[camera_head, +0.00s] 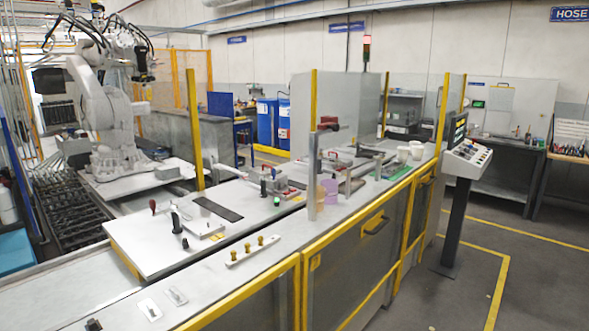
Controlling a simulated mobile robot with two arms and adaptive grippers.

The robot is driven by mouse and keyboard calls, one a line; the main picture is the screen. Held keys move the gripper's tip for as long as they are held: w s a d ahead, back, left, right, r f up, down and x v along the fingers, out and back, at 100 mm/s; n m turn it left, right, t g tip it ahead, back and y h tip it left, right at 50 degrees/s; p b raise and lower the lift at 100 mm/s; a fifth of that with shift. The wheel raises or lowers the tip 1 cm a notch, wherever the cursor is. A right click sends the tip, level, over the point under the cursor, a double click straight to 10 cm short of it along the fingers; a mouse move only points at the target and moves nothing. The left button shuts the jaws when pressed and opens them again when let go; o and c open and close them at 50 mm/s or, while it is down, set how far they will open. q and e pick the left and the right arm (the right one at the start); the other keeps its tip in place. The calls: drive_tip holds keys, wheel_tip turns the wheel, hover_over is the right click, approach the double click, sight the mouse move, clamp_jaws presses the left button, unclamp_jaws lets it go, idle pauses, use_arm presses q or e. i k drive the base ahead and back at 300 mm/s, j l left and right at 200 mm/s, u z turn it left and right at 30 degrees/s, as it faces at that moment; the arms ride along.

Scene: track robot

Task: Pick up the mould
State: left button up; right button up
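Neither of my grippers is in view. I cannot tell for certain which thing is the mould. Two small flat pieces lie side by side on the near end of the long metal bench: a pale plate (150,309) and a grey piece (176,296). More clamps and fixtures, including a red one (330,124), stand farther back, too small to make out well.
The long bench (222,275) has yellow-edged front panels and upright yellow posts. A control console (466,150) on a dark post stands beside its far end. A white industrial arm (104,110) stands behind at left. The floor (535,275) at right is clear, with yellow lines.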

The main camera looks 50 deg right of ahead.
sight(388, 171)
drive_tip(key=z, duration=2.25)
drive_tip(key=i+l+u, duration=0.15)
drive_tip(key=u, duration=0.35)
drive_tip(key=i+l+u, duration=0.3)
drive_tip(key=u, duration=0.15)
drive_tip(key=i+l+u, duration=0.1)
drive_tip(key=l, duration=0.2)
drive_tip(key=i+l, duration=0.25)
drive_tip(key=i+l+u, duration=0.15)
drive_tip(key=l, duration=0.25)
drive_tip(key=i+l, duration=0.15)
drive_tip(key=l, duration=0.2)
drive_tip(key=i+l+u, duration=0.15)
drive_tip(key=l, duration=0.2)
drive_tip(key=i+l, duration=0.1)
drive_tip(key=l, duration=0.25)
drive_tip(key=i+l+u, duration=0.15)
drive_tip(key=l, duration=0.2)
